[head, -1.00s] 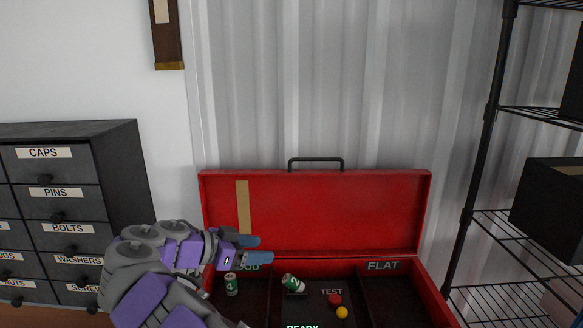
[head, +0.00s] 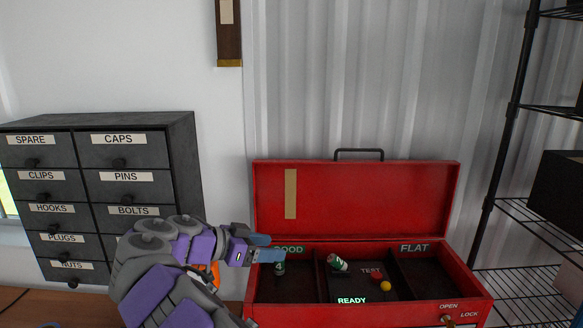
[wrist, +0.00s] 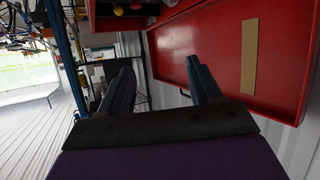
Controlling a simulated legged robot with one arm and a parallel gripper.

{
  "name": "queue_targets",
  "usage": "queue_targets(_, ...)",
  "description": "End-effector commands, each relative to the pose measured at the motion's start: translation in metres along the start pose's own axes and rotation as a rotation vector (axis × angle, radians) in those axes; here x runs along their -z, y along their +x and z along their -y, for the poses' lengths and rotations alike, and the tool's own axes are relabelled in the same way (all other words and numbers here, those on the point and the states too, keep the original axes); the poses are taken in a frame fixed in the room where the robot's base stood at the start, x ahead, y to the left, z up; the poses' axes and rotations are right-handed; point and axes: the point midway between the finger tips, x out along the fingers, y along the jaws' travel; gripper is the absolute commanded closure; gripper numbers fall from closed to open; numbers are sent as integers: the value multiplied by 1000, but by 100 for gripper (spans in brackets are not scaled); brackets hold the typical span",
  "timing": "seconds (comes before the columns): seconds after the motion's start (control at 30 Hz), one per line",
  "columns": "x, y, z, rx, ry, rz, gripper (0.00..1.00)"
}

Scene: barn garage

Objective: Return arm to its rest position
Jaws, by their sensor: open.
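My gripper (head: 264,248) is open and empty at the end of my purple and grey arm, in front of the left part of the red toolbox (head: 355,194). In the wrist view its two dark fingers (wrist: 160,88) stand apart with nothing between them. The toolbox lid is up, and its inside shows in the wrist view (wrist: 217,45). One green battery (head: 279,268) stands in the GOOD compartment, just below the gripper. Another green battery (head: 337,263) lies tilted by the TEST section, near a red button and a yellow ball (head: 385,286).
A dark drawer cabinet (head: 185,160) with labelled drawers stands at the left, behind my arm. A black wire shelf (head: 512,150) with dark boxes stands at the right. The FLAT compartment (head: 425,275) looks empty. A wooden surface (head: 60,308) lies below the cabinet.

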Motion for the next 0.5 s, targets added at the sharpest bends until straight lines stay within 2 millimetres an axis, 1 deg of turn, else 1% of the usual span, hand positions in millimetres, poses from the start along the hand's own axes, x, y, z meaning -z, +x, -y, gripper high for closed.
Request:
queue_targets(0.03,3,8,-5,-17,-11,6,36)
queue_targets(0.27,16,36,-37,-82,-88,43,36)
queue_targets(0.43,25,64,-70,-143,-166,100,36)
queue_targets(0.47,26,69,-77,-154,-182,116,36)
queue_targets(0.5,28,77,-90,-171,-205,139,36)
